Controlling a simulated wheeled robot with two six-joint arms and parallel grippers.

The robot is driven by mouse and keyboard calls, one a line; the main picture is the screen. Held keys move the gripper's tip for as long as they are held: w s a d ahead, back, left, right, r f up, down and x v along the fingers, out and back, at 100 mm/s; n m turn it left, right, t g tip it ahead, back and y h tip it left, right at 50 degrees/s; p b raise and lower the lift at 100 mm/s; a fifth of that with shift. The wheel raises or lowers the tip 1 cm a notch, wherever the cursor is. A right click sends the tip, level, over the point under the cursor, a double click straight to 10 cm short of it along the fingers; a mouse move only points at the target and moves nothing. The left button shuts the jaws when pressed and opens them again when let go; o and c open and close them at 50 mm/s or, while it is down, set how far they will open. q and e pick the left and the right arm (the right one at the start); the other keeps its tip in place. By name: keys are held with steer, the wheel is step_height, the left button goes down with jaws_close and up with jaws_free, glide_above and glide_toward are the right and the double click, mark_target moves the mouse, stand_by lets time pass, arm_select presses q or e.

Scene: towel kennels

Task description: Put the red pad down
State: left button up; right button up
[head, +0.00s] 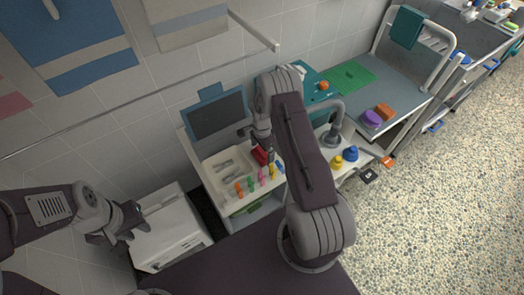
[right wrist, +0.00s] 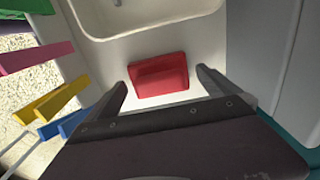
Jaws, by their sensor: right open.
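The red pad (head: 260,156) is a small red block on the white trolley top (head: 212,166). In the right wrist view the red pad (right wrist: 158,74) rests on a white surface beside a shallow recess. My right gripper (right wrist: 160,86) is open, with one finger on each side of the pad and a visible gap at both sides. In the head view my right gripper (head: 262,138) is just above the pad and partly hidden by its own arm. My left gripper (head: 124,228) is open and empty, over the white box at the lower left.
Several coloured clips (head: 250,183) line the trolley's front edge. A dark panel (head: 216,115) stands behind it. A tap (head: 333,128) and yellow and blue items (head: 350,154) are to the right. A grey table (head: 385,92) holds purple and orange pieces.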

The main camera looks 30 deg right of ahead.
steer(key=r, duration=0.8)
steer(key=shift+d+b, duration=0.3)
steer(key=shift+b, duration=0.1)
steer(key=shift+a+r, duration=0.1)
steer(key=shift+r, duration=0.5)
steer(key=s+a+r+n, duration=0.5)
steer(key=s+n, duration=0.3)
steer(key=s, duration=0.1)
steer(key=s+a+r+n+t, duration=0.1)
steer(key=s+a+r+n, duration=0.4)
steer(key=s+n, duration=0.4)
steer(key=shift+s+a+r, duration=0.2)
steer(key=shift+a+r, duration=0.1)
steer(key=shift+a, duration=0.45)
steer(key=shift+s, duration=0.1)
